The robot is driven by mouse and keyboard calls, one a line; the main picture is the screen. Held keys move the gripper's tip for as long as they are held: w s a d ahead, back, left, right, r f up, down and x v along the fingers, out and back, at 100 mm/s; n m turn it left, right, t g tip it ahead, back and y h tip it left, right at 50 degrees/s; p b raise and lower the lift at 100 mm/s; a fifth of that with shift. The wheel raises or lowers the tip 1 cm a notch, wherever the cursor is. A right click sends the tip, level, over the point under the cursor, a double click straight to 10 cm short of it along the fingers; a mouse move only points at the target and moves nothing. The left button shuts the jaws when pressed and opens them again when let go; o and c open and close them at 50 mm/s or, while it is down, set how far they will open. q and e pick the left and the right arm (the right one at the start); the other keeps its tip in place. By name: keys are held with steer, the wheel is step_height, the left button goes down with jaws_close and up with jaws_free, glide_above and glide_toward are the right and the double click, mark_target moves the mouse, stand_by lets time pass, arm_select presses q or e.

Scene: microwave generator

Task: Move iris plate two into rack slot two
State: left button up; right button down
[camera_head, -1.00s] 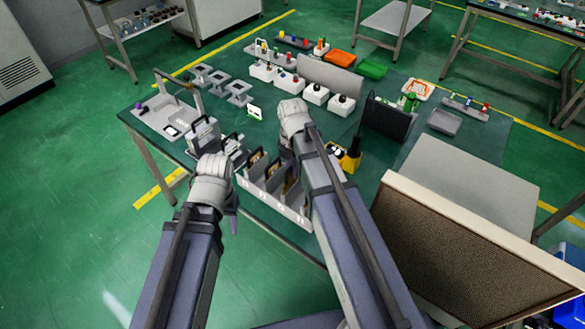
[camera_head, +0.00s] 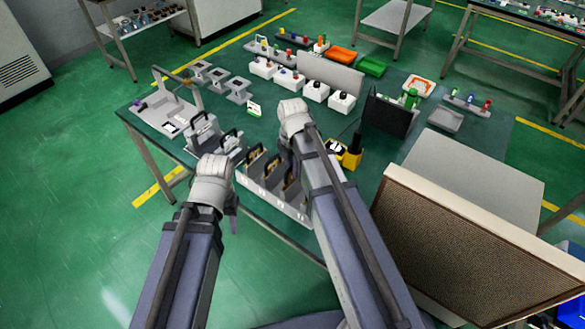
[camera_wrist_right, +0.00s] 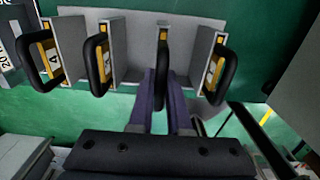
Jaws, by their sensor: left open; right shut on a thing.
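The grey rack (camera_head: 276,201) stands at the table's near edge in the head view, with several upright plates in its slots. In the right wrist view, the rack (camera_wrist_right: 190,22) shows plates with black loop handles and yellow labels. My right gripper (camera_wrist_right: 161,98) is shut on the black handle of a plate (camera_wrist_right: 163,62), seen edge-on between two rack dividers. Its number is not visible, and I cannot tell how deep it sits. My left gripper (camera_head: 233,212) is open and empty, in front of the rack's left end.
A grey device (camera_head: 203,132) stands left of the rack. A yellow and black holder (camera_head: 350,153) is close to the right. White boxes (camera_head: 288,80) and a dark upright panel (camera_head: 388,115) stand farther back. A large mesh-faced panel (camera_head: 460,240) fills the near right.

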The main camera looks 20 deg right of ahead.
steer(key=shift+f+b, duration=0.85)
steer(key=shift+f, duration=0.05)
steer(key=c, duration=0.8)
jaws_free()
step_height(320, 180, up, 8)
steer(key=p, duration=0.8)
steer(key=shift+f, duration=0.1)
steer(key=s+a+m, duration=0.3)
steer(key=s+m, duration=0.1)
steer(key=m, duration=0.3)
steer(key=s+a+m, duration=0.4)
steer(key=s+m, duration=0.1)
steer(key=m, duration=0.2)
steer(key=s+a+m+h, duration=0.1)
steer(key=s+a+m, duration=0.2)
steer(key=s+m, duration=0.2)
steer(key=shift+s+a+m, duration=0.1)
steer(key=shift+a+m, duration=0.1)
steer(key=shift+m, duration=1.2)
